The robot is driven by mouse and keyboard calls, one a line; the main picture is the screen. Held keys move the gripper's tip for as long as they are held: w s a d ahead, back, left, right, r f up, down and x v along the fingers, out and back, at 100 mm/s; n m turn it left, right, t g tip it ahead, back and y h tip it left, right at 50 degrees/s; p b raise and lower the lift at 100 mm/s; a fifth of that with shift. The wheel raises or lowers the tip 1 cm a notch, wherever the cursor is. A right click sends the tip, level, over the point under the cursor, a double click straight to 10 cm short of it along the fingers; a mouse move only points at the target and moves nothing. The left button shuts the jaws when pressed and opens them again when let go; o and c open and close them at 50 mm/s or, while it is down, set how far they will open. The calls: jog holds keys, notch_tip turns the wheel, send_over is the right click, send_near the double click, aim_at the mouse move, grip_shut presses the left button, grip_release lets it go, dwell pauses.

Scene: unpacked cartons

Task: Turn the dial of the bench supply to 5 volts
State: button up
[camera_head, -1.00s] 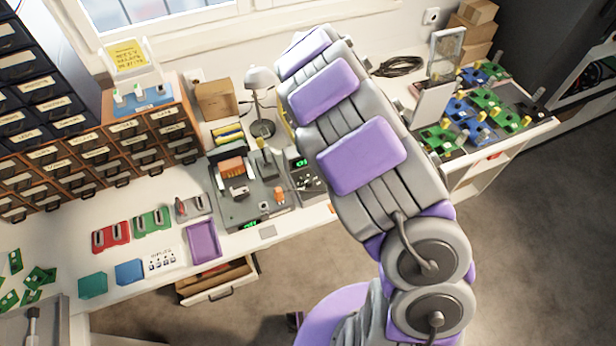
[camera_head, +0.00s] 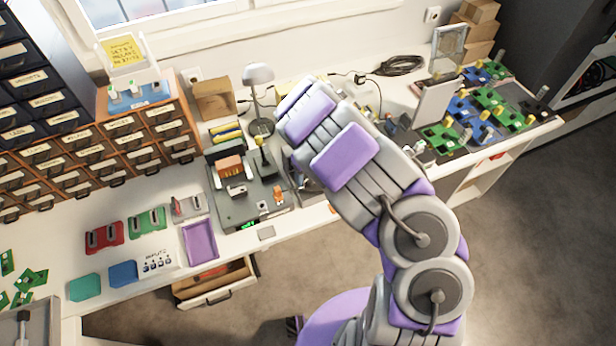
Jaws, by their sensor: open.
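A grey bench unit (camera_head: 262,205) stands on the bench left of my arm, with a small green readout on its front edge. A second grey unit (camera_head: 303,187) stands to its right and is mostly covered by my arm, so its readout and knobs are hidden. I cannot tell for sure which one is the bench supply, and no dial position can be read. My purple and grey arm reaches up over the bench. My gripper is hidden behind the arm links, so its distance from any dial cannot be seen.
A desk lamp (camera_head: 258,100) and a cardboard box (camera_head: 214,99) stand behind the units. Green and blue boards (camera_head: 485,105) cover the bench's right end. A purple tray (camera_head: 200,243) lies at the front, above an open drawer (camera_head: 215,283). Labelled drawers (camera_head: 100,150) fill the left.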

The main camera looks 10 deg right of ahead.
jog(key=shift+f, duration=0.45)
jog(key=c, duration=1)
jog(key=shift+c, duration=0.2)
